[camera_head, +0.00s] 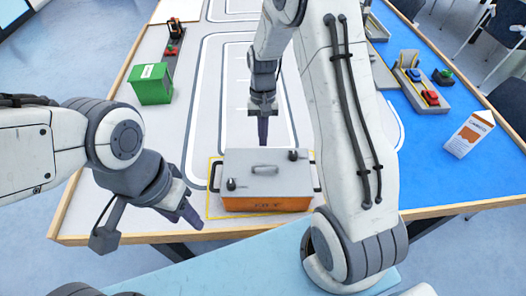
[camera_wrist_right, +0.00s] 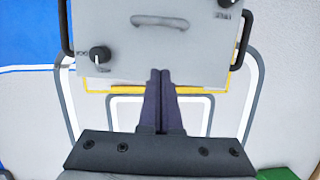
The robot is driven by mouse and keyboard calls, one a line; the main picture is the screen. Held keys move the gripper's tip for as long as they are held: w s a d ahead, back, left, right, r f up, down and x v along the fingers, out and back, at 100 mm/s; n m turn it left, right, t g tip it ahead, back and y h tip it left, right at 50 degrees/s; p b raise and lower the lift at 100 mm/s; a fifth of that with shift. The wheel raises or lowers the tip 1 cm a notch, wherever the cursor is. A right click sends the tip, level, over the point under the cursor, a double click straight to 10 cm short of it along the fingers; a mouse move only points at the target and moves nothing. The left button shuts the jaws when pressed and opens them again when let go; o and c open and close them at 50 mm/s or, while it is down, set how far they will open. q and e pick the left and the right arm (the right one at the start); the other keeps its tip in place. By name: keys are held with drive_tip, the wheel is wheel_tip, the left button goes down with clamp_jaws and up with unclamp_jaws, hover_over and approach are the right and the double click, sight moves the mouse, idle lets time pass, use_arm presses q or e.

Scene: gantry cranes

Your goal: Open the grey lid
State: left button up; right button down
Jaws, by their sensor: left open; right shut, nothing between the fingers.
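The grey lid (camera_head: 265,164) lies flat and closed on an orange box (camera_head: 268,203) near the table's front edge. It has a pale handle (camera_head: 265,170) in the middle and dark knobs at two opposite corners, one at front left (camera_head: 231,184) and one at back right (camera_head: 294,155). In the right wrist view the lid (camera_wrist_right: 150,50) fills the upper middle. My right gripper (camera_head: 263,142) is shut and empty, pointing down just behind the box's back edge. Its closed fingers show in the wrist view (camera_wrist_right: 160,75). My left gripper (camera_head: 192,218) is at the left of the box, apart from it.
A green box (camera_head: 152,84) stands at the left of the table. A carton (camera_head: 468,133) and small cars (camera_head: 430,97) are on the blue area at the right. Black side handles (camera_head: 213,175) stick out from the orange box. The marked lane behind it is clear.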

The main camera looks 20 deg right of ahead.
sight(263, 169)
drive_tip(key=shift+x, duration=1.05)
drive_tip(key=shift+s+a+f+p, duration=0.15)
drive_tip(key=shift+s+a+p, duration=0.05)
drive_tip(key=shift+s+p, duration=0.25)
drive_tip(key=shift+s+a+r+p, duration=0.15)
drive_tip(key=shift+s+a+p, duration=0.05)
drive_tip(key=shift+s, duration=0.3)
drive_tip(key=shift+s+a+r+p, duration=0.15)
drive_tip(key=shift+s+a, duration=0.05)
drive_tip(key=shift+s, duration=0.35)
drive_tip(key=shift+s+a, duration=0.15)
drive_tip(key=shift+s, duration=0.2)
use_arm(q)
wheel_tip(263, 169, up, 2)
